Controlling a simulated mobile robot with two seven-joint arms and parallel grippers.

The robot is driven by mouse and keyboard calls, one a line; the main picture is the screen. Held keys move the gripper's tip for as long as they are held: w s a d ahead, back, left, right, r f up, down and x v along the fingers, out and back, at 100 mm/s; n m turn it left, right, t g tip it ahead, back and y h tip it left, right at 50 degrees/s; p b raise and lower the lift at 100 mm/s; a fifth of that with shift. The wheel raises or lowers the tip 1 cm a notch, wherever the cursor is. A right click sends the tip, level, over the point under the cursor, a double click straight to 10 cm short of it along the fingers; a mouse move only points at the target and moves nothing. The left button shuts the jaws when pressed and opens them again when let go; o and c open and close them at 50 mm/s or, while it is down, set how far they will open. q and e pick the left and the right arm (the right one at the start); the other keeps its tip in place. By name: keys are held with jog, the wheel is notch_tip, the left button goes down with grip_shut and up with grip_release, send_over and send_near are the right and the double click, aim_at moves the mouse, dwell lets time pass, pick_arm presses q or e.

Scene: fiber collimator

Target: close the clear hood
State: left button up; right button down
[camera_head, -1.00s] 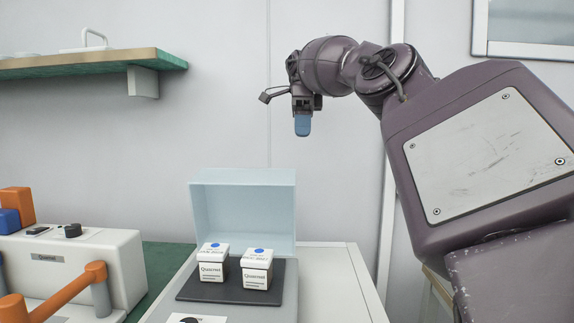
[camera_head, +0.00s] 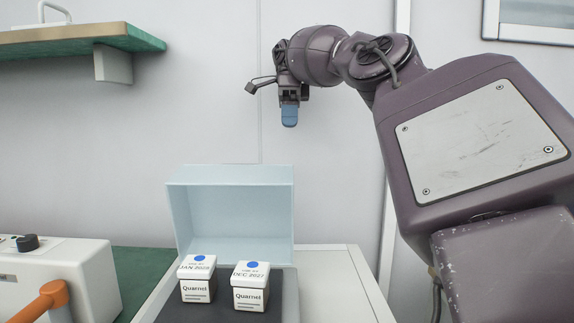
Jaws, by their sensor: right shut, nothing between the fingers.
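The clear hood (camera_head: 232,218) is a pale blue see-through box, tilted up at the back of a light grey unit, its open side facing me. Two white boxes labelled Quarnel, a left one (camera_head: 196,290) and a right one (camera_head: 250,295), each with a blue dot on top, stand on a dark plate (camera_head: 222,309) in front of the hood. My right gripper (camera_head: 289,122), with blue fingertips, is shut and empty. It hangs above the hood, near its right side in the picture, and does not touch it. My left gripper is not in view.
A white device (camera_head: 75,275) with a dark knob and an orange handle (camera_head: 45,300) stands at the left on a green surface. A shelf (camera_head: 80,41) is on the wall at upper left. The unit's flat top (camera_head: 335,285) right of the hood is bare.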

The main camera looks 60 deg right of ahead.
pick_arm(q)
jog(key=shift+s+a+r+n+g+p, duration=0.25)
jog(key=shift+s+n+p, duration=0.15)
jog(key=shift+p, duration=0.95)
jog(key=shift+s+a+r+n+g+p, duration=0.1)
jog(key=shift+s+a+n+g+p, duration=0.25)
jog(key=shift+p, duration=1)
pick_arm(e)
jog(key=s+a+f, duration=0.2)
jog(key=a+f, duration=0.4)
jog(key=f, duration=0.3)
jog(key=shift+s+f, duration=0.3)
jog(key=shift+s, duration=0.1)
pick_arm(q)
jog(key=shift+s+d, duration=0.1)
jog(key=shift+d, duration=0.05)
